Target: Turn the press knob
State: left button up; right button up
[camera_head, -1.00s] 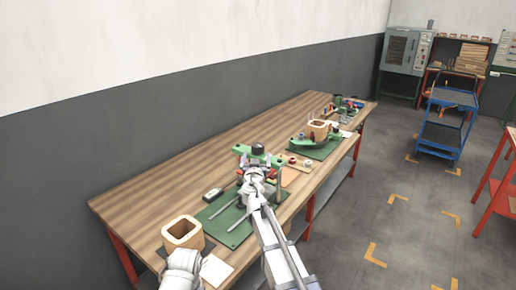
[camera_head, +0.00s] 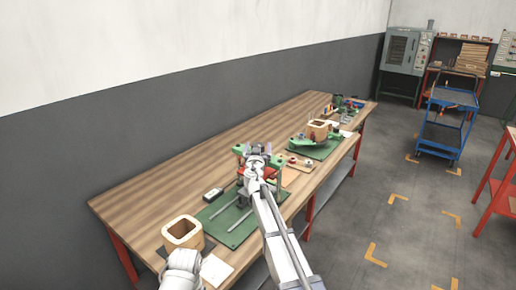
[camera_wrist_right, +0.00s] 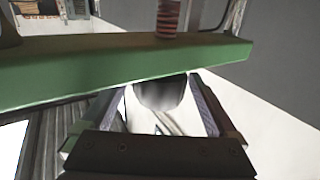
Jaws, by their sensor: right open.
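The green press (camera_head: 280,162) stands on a green base plate (camera_head: 222,226) on the workbench. My right gripper (camera_head: 256,150) is at the top of the press and hides the knob in the head view. In the right wrist view, the dark knob (camera_wrist_right: 160,93) sits between the two open fingers of that gripper, just by the green crossbar (camera_wrist_right: 125,68). I cannot tell whether the fingers touch it. A red threaded or coiled part (camera_wrist_right: 168,18) shows on the other side of the bar.
A wooden square coil form (camera_head: 182,233) stands at the near end of the bench (camera_head: 150,190). Another green fixture with a wooden form (camera_head: 317,130) stands farther along. The wall side of the bench is clear.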

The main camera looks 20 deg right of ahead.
jog(key=shift+c, duration=0.2)
jog(key=shift+s, duration=0.1)
jog(key=c, duration=1.3)
